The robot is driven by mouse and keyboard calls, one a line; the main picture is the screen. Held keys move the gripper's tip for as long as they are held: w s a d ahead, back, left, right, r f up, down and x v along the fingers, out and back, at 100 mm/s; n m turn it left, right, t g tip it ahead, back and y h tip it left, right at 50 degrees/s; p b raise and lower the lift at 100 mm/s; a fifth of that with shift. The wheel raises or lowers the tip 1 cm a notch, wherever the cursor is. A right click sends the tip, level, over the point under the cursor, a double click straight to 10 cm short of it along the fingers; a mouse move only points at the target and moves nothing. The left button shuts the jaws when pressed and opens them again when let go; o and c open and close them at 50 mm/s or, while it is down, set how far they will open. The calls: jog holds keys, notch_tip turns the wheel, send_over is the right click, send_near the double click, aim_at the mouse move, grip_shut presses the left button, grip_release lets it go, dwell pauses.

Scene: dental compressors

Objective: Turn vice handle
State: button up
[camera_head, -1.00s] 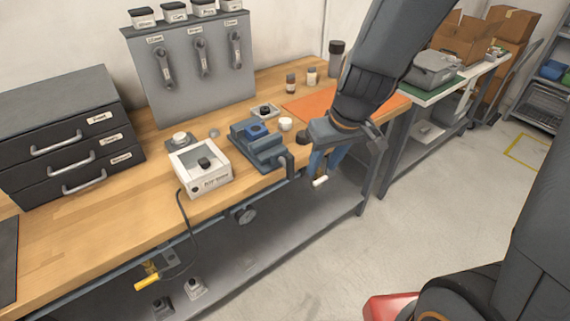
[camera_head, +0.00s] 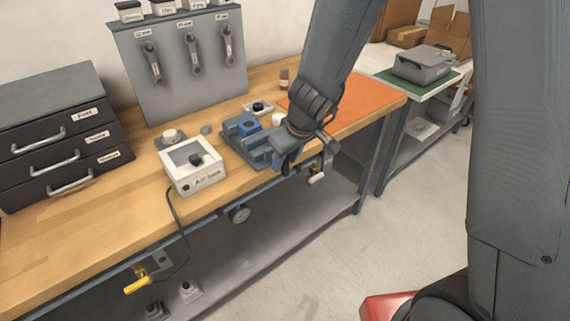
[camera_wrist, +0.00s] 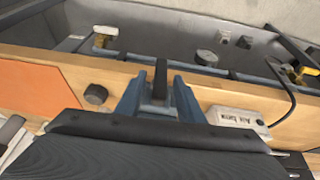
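The blue-grey vice (camera_head: 240,130) stands at the front of the wooden bench, with a blue block (camera_head: 246,126) on it. Its front end is partly hidden by my arm in the head view. My gripper (camera_head: 287,168) is at the vice's front end, by the bench edge. In the wrist view a dark upright bar, the vice handle (camera_wrist: 160,82), shows between the blue fingers of my gripper (camera_wrist: 158,88). The fingers look apart, with one on each side of the handle; contact is not clear.
A white box labelled Air base (camera_head: 195,170) stands left of the vice; it also shows in the wrist view (camera_wrist: 237,117). An orange mat (camera_head: 350,98) lies at the right. The floor in front is clear.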

jog(key=shift+w+f, duration=0.1)
jog(key=shift+f, duration=0.2)
jog(key=shift+c, duration=0.4)
grip_shut()
jog(key=shift+b, duration=0.45)
